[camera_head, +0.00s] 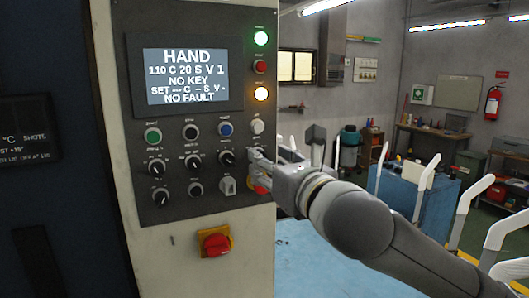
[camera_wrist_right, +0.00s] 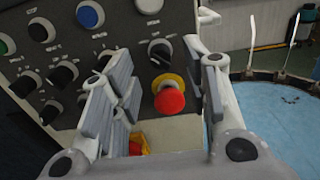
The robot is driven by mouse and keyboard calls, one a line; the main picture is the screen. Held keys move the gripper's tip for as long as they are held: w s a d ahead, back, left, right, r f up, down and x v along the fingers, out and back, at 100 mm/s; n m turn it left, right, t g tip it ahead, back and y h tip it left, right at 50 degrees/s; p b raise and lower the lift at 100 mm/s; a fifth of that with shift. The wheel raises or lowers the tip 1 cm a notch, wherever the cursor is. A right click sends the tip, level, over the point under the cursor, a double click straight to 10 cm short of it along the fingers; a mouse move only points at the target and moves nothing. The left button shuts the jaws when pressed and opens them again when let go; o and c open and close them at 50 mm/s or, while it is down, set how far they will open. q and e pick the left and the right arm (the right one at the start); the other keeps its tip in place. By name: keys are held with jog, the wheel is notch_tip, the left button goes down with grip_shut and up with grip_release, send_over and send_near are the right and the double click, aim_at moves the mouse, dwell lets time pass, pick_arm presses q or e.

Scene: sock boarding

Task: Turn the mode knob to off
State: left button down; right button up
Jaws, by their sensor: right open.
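The control panel (camera_head: 205,120) fills the left-centre of the head view, and its screen (camera_head: 187,76) reads HAND on the top line. Several black rotary knobs sit in rows below the screen. Their labels are too small to read, so I cannot tell which is the mode knob. My right gripper (camera_head: 256,162) is at the panel's right edge. In the right wrist view its fingers are open on either side of a black knob (camera_wrist_right: 160,52), with no clear grip on it. That knob is mostly hidden in the head view. My left gripper is not in view.
A red mushroom button (camera_wrist_right: 170,100) on a yellow base lies just below the knob, between the fingers. A red-and-yellow rotary switch (camera_head: 215,242) is lower on the cabinet. Blue, white and black buttons are above. A blue surface (camera_head: 310,262) lies right of the cabinet.

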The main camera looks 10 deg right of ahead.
jog(key=shift+w+a+p, duration=0.15)
jog(key=shift+w, duration=0.6)
jog(key=shift+w+a+p, duration=0.15)
jog(key=shift+w, duration=0.55)
grip_shut()
